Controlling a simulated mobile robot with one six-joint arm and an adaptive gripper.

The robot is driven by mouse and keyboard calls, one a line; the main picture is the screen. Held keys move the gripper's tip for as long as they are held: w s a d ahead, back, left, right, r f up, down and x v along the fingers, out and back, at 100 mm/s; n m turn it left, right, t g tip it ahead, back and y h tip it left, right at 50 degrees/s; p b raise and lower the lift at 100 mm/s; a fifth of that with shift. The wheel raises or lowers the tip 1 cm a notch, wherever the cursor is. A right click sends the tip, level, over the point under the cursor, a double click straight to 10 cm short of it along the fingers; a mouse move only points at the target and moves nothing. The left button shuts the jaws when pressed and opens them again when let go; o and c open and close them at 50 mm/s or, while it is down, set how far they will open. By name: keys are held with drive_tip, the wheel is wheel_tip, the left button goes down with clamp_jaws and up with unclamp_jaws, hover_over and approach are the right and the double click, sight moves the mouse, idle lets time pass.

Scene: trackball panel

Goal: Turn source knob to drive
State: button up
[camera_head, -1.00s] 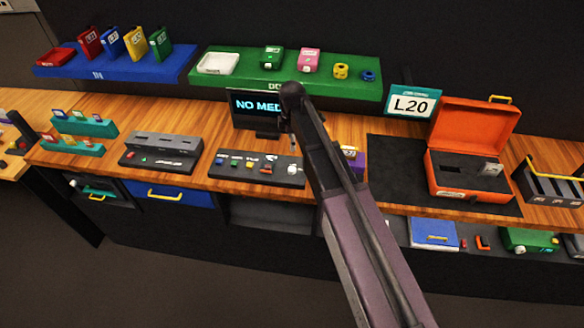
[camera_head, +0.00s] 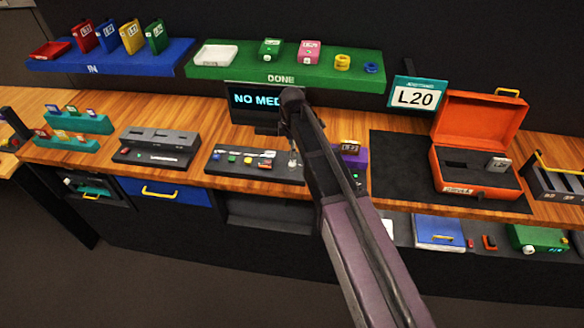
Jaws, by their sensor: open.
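The black control panel (camera_head: 215,168) lies on the wooden bench below a dark monitor (camera_head: 240,116) whose visible text reads "NO MED". My arm crosses in front of the panel's right part and the monitor. My gripper (camera_head: 293,158) shows small and partly hidden beside my arm, over the right part of the panel. It is open; contact with a control cannot be made out.
A grey slotted block (camera_head: 160,140) stands left of the panel. A purple item (camera_head: 352,156) stands just right of my arm. An open orange case (camera_head: 470,182) sits on a black mat (camera_head: 400,170). Blue (camera_head: 110,62) and green (camera_head: 330,72) shelves run behind the bench.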

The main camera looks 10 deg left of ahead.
sight(292, 164)
drive_tip(key=shift+f+b, duration=3.7)
drive_tip(key=shift+f, duration=0.3)
clamp_jaws()
